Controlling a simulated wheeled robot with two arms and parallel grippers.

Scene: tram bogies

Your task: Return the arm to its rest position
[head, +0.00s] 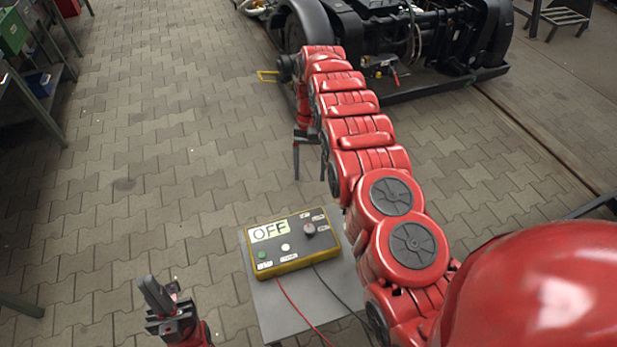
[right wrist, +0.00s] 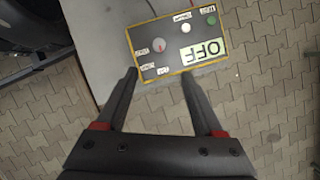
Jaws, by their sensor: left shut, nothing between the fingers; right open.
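My right arm (head: 362,160) is red and reaches up the head view toward the bogie. Its gripper (head: 310,172) points down beyond the control box, open and empty. My left gripper (head: 153,292) is shut and empty at the lower left.
The box sits on a small grey table (head: 290,312), with a red lead and a black lead running off it. A black bogie (head: 395,35) stands at the top. Shelving with bins (head: 40,85) lines the left side. The paved floor between is clear.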

